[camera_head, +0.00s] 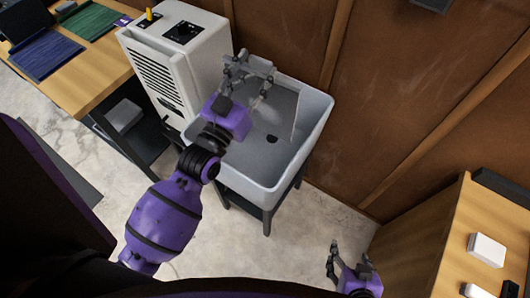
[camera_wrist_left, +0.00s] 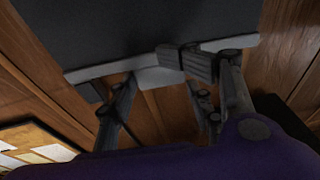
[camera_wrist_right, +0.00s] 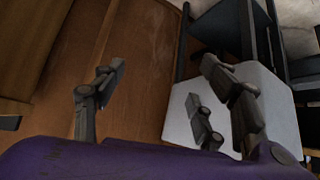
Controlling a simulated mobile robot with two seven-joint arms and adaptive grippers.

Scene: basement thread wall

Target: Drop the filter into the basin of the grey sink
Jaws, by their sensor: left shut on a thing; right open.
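The grey sink (camera_head: 322,118) stands against the wall on dark legs, its basin open upward with a dark drain in the floor. My left gripper (camera_head: 250,72) is over the back left part of the sink and shut on the filter (camera_head: 282,106), a flat grey panel. The panel hangs over the basin; whether it touches the sink is unclear. In the left wrist view the filter (camera_wrist_left: 160,30) is a dark panel with a light rim, between the fingers. My right gripper (camera_head: 348,260) is open and empty, low to the right of the sink.
A white appliance (camera_head: 160,75) with a grille and a top knob stands left of the sink. A wooden table (camera_head: 100,65) with blue and green thread pieces is at far left. A wooden cabinet (camera_head: 425,235) with white boxes is at right. Brown panelled wall lies behind.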

